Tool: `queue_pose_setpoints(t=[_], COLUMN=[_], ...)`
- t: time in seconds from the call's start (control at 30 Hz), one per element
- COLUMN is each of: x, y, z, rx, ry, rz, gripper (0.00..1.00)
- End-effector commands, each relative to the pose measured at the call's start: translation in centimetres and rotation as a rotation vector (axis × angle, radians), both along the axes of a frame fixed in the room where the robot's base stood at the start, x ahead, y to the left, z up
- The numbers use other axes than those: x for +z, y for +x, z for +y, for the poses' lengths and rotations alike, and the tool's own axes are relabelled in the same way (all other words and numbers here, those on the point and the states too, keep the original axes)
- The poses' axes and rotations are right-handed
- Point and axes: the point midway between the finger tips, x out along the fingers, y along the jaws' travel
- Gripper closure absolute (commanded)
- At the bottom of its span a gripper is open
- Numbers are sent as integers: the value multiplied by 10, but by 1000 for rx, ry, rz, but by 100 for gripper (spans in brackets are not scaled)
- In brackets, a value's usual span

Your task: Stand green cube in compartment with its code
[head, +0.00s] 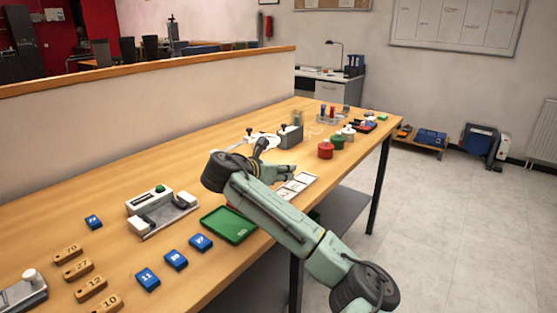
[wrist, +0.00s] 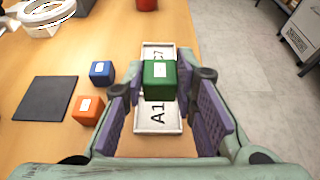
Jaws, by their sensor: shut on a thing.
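The green cube (wrist: 160,72) with a white label is between the fingers of my gripper (wrist: 163,88) in the wrist view. The code on its label is too small to read. My gripper (head: 283,172), also in the head view, is shut on the cube and is over a white compartment tray (head: 306,180). In the wrist view the tray (wrist: 172,124) shows compartments marked A1 at the near end and C7 at the far end. The cube hides the tray's middle. I cannot tell how high the cube is above it.
A blue cube (wrist: 102,72) and an orange cube (wrist: 88,110) sit left of the tray, near a dark square pad (wrist: 46,98). A red pot (head: 325,150) stands farther along the table. A green tray (head: 229,225) and blue tags (head: 200,242) lie nearer. The table edge is close on the right.

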Motion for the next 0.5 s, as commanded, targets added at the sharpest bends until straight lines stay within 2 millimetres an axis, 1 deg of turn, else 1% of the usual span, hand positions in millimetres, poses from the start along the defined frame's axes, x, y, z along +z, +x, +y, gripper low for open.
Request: queue_pose_setpoints(t=[0.17,0.27,0.5], x=[-3,-8,-28], y=[0,0,0], z=[0,0,0], rx=[0,0,0], ry=[0,0,0], rz=[0,0,0], gripper=[92,92,92])
